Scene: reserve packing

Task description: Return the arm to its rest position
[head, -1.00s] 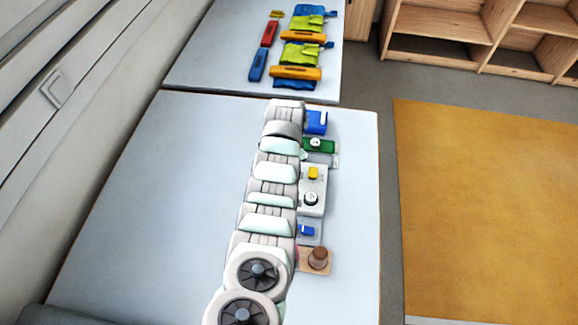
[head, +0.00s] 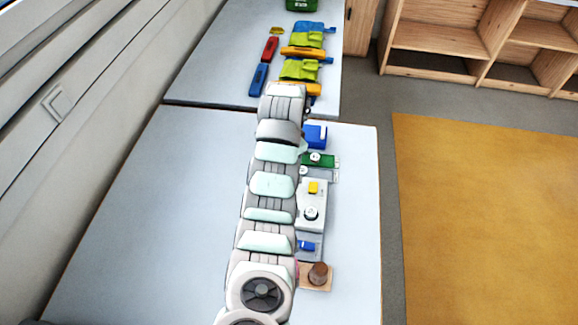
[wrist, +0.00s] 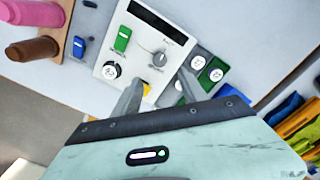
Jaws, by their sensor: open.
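My arm runs up the middle of the head view over the near table (head: 170,220); its gripper end is hidden there by the arm itself. In the wrist view my gripper (wrist: 158,92) shows two grey fingers, spread apart and empty. They hang above a white panel (wrist: 135,62) with a green switch, a dial, a round black-and-white knob and a yellow block. Whether the fingers touch anything there cannot be told. The panel also shows right of my arm in the head view (head: 313,192).
A wooden board with a brown peg (head: 319,273), a blue box (head: 315,136) and a green piece (head: 322,161) line the arm's right side. The far table holds blue, lime and orange items (head: 302,68). The near table's left is clear. Wooden shelves (head: 430,45) stand beyond.

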